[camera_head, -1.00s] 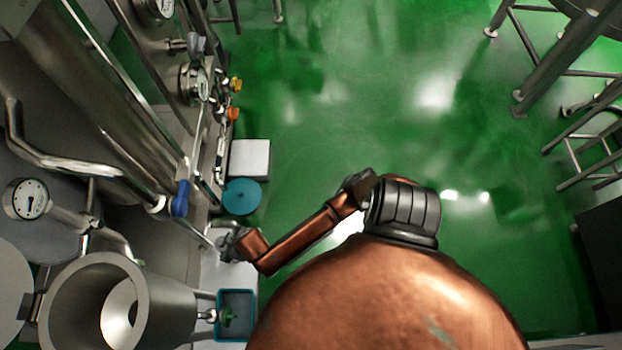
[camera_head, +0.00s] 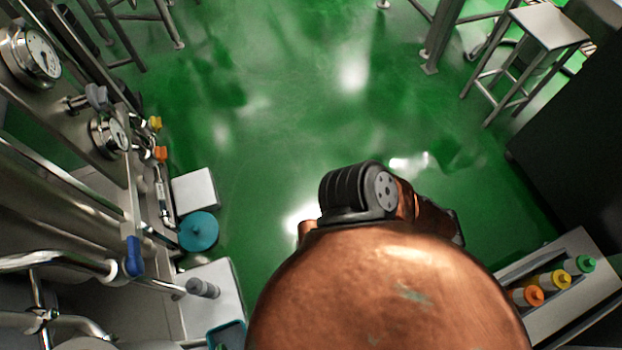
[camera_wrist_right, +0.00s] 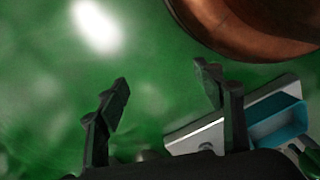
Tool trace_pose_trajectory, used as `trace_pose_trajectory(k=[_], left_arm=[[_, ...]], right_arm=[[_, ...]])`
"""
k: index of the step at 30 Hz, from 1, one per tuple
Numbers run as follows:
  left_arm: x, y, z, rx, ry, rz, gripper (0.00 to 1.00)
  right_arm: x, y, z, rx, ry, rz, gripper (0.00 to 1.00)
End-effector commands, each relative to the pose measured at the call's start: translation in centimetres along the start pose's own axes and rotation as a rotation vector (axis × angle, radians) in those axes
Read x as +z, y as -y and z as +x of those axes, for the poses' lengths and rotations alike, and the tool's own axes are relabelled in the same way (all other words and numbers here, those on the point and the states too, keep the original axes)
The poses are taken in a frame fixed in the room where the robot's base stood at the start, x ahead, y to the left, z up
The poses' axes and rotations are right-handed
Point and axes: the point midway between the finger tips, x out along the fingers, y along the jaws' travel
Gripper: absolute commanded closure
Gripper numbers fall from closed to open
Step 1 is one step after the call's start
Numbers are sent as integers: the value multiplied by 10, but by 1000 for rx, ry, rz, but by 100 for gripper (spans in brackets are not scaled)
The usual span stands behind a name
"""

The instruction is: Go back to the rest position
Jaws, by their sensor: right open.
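My right gripper (camera_wrist_right: 164,78) shows in the right wrist view. Its two dark fingers are spread wide with only green floor between them, so it is open and empty. In the head view my copper body fills the bottom middle, with a folded copper arm behind it; neither gripper can be made out there. My left gripper is not in view.
At left stand steel pipes with gauges (camera_head: 30,55), a teal disc (camera_head: 198,232) and a teal tray (camera_head: 228,336), which also shows in the wrist view (camera_wrist_right: 275,122). The green floor (camera_head: 300,110) ahead is clear.

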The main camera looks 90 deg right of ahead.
Motion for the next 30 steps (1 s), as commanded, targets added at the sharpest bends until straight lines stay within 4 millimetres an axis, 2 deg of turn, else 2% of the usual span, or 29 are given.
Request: trace_pose_trajectory(k=[14,17,23,26,30], left_arm=[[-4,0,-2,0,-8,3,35],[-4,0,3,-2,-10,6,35],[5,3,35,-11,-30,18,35],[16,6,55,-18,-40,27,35],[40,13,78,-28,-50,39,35]], right_arm=[[-1,0,0,1,-2,-1,39],[-1,0,5,2,-5,-3,39],[7,-3,36,12,-26,-17,39],[17,-6,56,18,-38,-26,39],[41,-13,79,28,-48,-38,39]])
